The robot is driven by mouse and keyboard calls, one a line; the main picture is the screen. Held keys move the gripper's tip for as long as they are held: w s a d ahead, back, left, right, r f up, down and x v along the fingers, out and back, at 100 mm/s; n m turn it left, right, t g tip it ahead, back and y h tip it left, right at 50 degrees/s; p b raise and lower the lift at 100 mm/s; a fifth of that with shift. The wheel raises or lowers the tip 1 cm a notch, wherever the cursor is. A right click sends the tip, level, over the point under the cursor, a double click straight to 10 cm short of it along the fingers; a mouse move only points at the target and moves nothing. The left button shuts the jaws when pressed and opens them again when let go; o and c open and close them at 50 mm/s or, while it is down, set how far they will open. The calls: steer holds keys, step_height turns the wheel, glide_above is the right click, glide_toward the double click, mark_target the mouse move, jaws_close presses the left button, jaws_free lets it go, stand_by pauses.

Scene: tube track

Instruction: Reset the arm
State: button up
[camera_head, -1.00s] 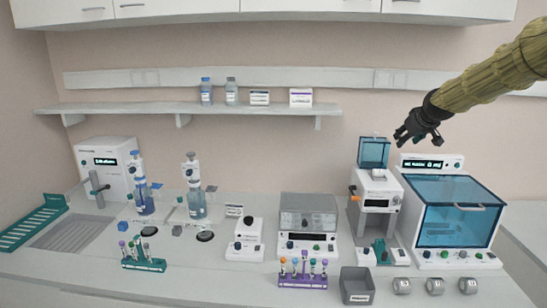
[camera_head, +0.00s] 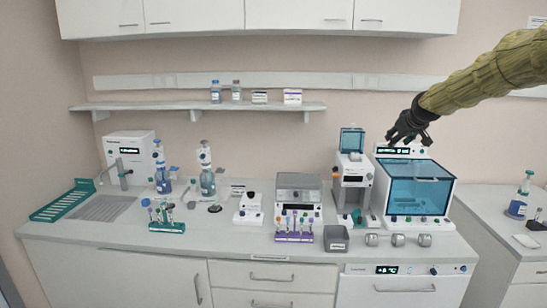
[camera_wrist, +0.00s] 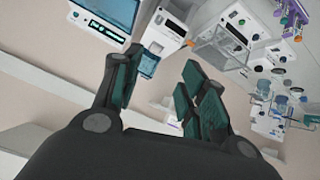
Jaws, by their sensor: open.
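My gripper (camera_head: 408,138) is at the upper right in the head view, at the end of my arm, which reaches in from the right edge. It hangs in the air in front of the blue-windowed cabinet machine (camera_head: 414,187) and overlaps its top in the picture. In the wrist view my gripper (camera_wrist: 155,85) has its dark green fingers spread apart with nothing between them. The bench and machines appear tilted beyond the fingers.
A counter (camera_head: 120,232) holds a purple tube rack (camera_head: 294,237), a green tube rack (camera_head: 166,227), a grey bin (camera_head: 336,238) and several machines. A wall shelf (camera_head: 150,107) carries bottles and boxes. A second counter (camera_head: 500,225) stands at the right. The air left of my gripper is clear.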

steer(key=s+a+f+g+b, duration=0.1)
steer(key=s+a+f, duration=0.2)
steer(key=f, duration=1)
steer(key=s+a+f+g+y+b, duration=0.1)
steer(key=s+a+f, duration=0.3)
steer(key=f, duration=0.8)
steer(key=s+a+f+g+b, duration=0.1)
steer(key=s+a+f, duration=0.2)
steer(key=f, duration=1)
steer(key=s+a+f+m+g+b, duration=0.1)
steer(key=s+a+f, duration=0.1)
steer(key=s+f, duration=0.45)
steer(key=s+a+f+g, duration=0.1)
steer(key=s+a+f, duration=0.2)
steer(key=s+f, duration=0.35)
steer(key=s+a+f+g+b, duration=0.1)
steer(key=s+a+f, duration=0.1)
steer(key=s+f, duration=0.65)
steer(key=s+a+f+m+g+b, duration=0.1)
steer(key=s+f, duration=0.4)
steer(key=s, duration=0.7)
steer(key=s+a+f+g+b, duration=0.1)
steer(key=s+a+f, duration=0.1)
steer(key=s+f, duration=0.7)
steer(key=s+g+b, duration=0.1)
steer(key=s+g, duration=0.1)
steer(key=s, duration=1.5)
steer(key=shift+s+a+r+m, duration=0.3)
steer(key=shift+s+a+r, duration=0.1)
steer(key=shift+a, duration=0.05)
